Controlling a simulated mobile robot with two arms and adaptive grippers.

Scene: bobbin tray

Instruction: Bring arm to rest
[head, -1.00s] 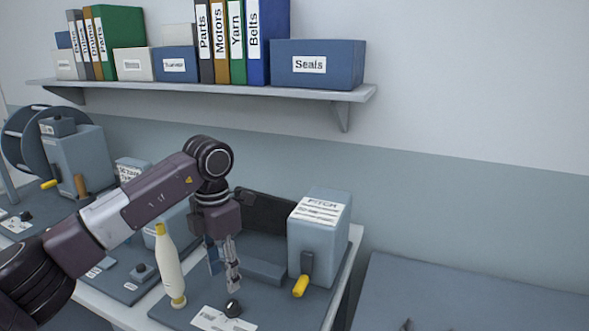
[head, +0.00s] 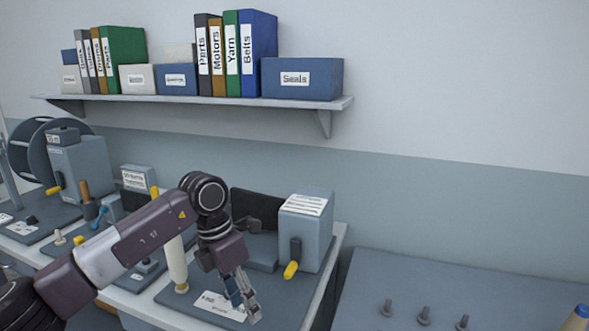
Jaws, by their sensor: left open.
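My left arm comes in from the lower left and bends down at the wrist over the workbench. My left gripper (head: 246,304) is open and empty, with its fingers pointing down over the front part of the grey station with the lever box. A cream bobbin (head: 177,264) with a yellow top stands upright to the left of the gripper, partly behind my arm. The grey box with a yellow-tipped lever (head: 305,231) stands right of the gripper, apart from it. My right gripper does not show.
A white label card (head: 215,303) lies by the gripper. A grey table with several upright pegs (head: 424,315) is at the right, and a bobbin's edge (head: 577,318) shows at the corner. A shelf (head: 200,99) with binders and boxes hangs above. More machines stand at left.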

